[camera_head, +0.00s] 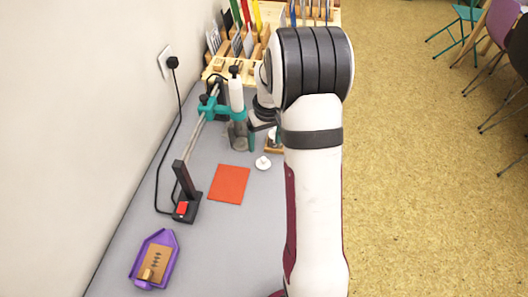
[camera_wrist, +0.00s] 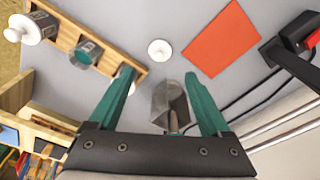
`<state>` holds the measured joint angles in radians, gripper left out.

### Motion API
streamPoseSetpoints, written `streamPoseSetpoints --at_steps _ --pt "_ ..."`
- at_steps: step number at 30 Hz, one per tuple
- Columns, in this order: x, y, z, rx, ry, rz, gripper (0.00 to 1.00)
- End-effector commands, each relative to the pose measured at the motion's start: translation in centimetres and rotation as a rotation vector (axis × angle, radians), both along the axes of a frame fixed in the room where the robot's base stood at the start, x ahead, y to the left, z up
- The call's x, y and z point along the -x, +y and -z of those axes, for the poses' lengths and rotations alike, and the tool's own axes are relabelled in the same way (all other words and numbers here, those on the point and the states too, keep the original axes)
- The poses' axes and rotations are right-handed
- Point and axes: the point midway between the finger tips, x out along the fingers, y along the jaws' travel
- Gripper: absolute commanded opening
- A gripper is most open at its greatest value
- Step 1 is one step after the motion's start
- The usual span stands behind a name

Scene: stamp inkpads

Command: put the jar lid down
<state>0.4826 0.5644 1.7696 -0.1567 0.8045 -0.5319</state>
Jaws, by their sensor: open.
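In the head view the jar (camera_head: 238,138) stands upright, close to the gripper.
The orange-red sheet (camera_head: 229,184) lies flat. A wooden rack (camera_wrist: 62,36) with a white-knobbed piece and a grey cylinder is beside the lid. A black-based stand (camera_head: 186,208) with a cable is at left. A purple tray (camera_head: 171,271) is at the front. Table between is clear.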

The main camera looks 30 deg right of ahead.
Motion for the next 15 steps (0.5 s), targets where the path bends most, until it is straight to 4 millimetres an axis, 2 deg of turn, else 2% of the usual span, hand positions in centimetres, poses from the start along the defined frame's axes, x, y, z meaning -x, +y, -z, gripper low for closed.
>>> streamPoseSetpoints --at_steps 3,9,11,14,15 --pt "0.2 0.0 -1.8 0.0 -0.002 0.0 0.82" --pt "0.5 0.6 -2.9 -0.003 0.0 0.003 0.82" --pt "1.3 2.7 -4.5 -0.016 0.002 0.015 0.82" --pt "5.4 9.2 -8.6 -0.062 0.019 0.067 0.82" --pt "8.0 12.0 -10.1 -0.085 0.034 0.095 0.82"
